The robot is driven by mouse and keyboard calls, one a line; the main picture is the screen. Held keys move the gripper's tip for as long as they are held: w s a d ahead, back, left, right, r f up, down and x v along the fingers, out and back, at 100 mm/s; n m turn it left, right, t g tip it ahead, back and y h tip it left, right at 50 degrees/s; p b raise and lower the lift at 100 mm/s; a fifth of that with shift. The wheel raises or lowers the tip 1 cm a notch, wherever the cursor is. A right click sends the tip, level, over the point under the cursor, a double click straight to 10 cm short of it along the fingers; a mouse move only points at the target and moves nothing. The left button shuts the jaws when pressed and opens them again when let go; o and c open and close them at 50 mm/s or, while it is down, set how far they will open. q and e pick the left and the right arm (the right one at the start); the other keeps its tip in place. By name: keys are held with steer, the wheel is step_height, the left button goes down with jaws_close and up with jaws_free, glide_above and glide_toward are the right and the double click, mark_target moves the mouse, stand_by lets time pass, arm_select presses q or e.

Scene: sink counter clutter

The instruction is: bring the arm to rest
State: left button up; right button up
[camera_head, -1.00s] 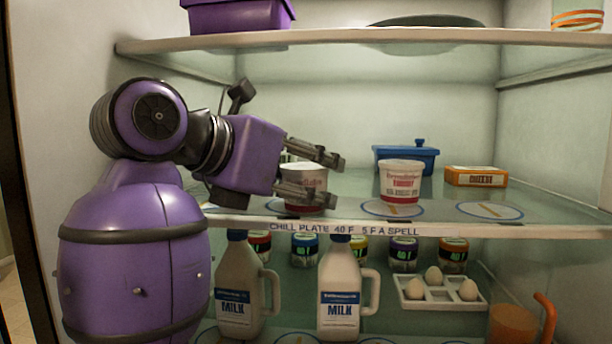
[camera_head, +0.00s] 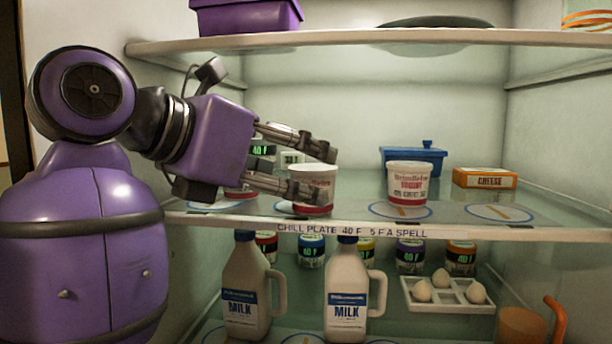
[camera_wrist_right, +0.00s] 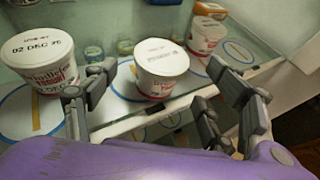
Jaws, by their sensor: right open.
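My right gripper (camera_head: 328,175) is open and empty at the front of the middle fridge shelf (camera_head: 470,222). Its two fingers point right, in front of a white yogurt tub (camera_head: 316,174) with a red base, which they partly cover. In the right wrist view this tub (camera_wrist_right: 160,68) stands upright just beyond and between the spread fingers. Another tub (camera_wrist_right: 45,65) is by the left finger in that view; in the head view it is mostly hidden behind my gripper. My left gripper is in neither view.
A third tub (camera_head: 408,182), a blue lidded dish (camera_head: 413,160) and an orange cheese box (camera_head: 485,178) stand to the right. Milk jugs (camera_head: 346,295), jars and an egg tray (camera_head: 450,305) are below. A purple bin (camera_head: 247,17) is on the top shelf (camera_head: 340,38).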

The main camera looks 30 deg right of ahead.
steer(key=shift+v, duration=0.95)
steer(key=shift+d, duration=0.1)
